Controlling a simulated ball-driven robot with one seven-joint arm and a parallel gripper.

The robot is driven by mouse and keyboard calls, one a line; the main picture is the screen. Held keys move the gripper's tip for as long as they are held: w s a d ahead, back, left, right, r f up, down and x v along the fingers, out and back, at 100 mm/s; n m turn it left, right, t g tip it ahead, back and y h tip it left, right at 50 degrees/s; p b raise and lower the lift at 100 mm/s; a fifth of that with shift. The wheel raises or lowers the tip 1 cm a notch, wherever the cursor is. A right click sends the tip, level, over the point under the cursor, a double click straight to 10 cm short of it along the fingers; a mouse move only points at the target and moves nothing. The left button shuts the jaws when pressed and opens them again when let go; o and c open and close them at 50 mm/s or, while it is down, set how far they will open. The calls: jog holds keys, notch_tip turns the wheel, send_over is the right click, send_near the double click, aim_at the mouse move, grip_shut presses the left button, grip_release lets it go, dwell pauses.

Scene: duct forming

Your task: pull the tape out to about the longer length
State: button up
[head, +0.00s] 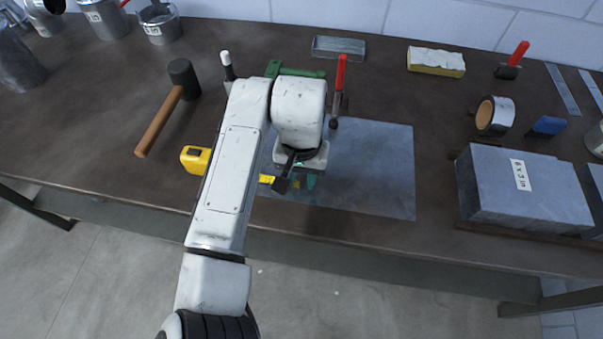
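A yellow tape measure (195,160) lies on the bench left of my arm, its right side partly hidden behind the arm. A short piece of yellow tape (266,179) shows between my arm and my gripper, over the left edge of the grey metal sheet (370,165). The stretch between it and the case is hidden by the arm. My gripper (303,182) points down over the sheet, near the tape's visible end. Its fingertips are mostly hidden under the wrist, so I cannot tell whether they hold the tape.
A mallet (168,110) lies at left. A green clamp (297,72) and a red-handled tool (339,90) are behind my gripper. A grey block marked with a size label (522,190) stands at right. The sheet's right part is clear.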

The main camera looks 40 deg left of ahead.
jog(key=shift+c, duration=0.5)
grip_shut()
dwell(0.8)
